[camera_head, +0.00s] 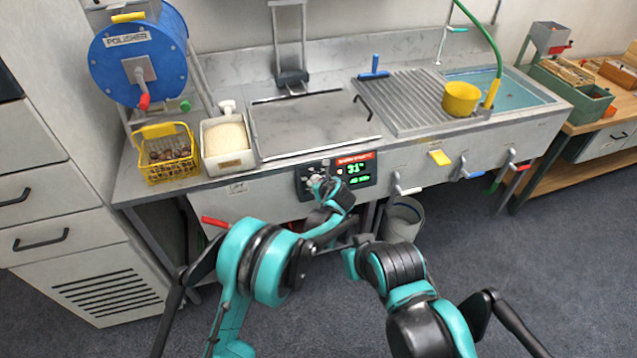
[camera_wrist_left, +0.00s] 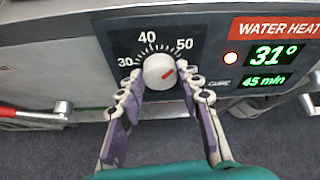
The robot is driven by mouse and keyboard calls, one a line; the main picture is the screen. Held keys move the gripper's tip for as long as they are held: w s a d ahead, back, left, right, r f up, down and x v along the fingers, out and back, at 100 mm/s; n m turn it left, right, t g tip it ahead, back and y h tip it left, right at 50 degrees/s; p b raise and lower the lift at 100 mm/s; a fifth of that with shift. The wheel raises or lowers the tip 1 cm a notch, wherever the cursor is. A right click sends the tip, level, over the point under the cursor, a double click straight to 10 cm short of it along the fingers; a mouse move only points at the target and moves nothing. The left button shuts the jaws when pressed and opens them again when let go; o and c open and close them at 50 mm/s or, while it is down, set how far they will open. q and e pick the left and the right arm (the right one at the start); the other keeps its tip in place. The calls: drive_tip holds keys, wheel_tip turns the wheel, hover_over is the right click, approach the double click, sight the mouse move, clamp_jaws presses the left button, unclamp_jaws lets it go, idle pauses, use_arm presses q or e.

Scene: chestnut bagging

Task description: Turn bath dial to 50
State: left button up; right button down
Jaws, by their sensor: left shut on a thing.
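My left gripper (camera_wrist_left: 161,80) is shut on the dial, one finger on each side. In the head view the left gripper (camera_head: 322,188) is at the front control panel (camera_head: 367,181) and hides most of the dial. The display (camera_wrist_left: 272,56) reads 31° and 45 min, with a red light beside it. My right arm shows at lower right, but I cannot make out its gripper.
Above the panel is the bath with a flat grey lid (camera_head: 315,122). A yellow basket of chestnuts (camera_head: 168,172) and a white bin (camera_head: 226,165) stand left. A red-handled lever (camera_head: 216,222) and several coloured levers line the front. A bucket (camera_head: 405,215) stands below.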

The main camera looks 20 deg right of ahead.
use_arm(q)
drive_tip(key=o, duration=1.2)
drive_tip(key=shift+c, duration=0.2)
wheel_tip(320, 180, up, 10)
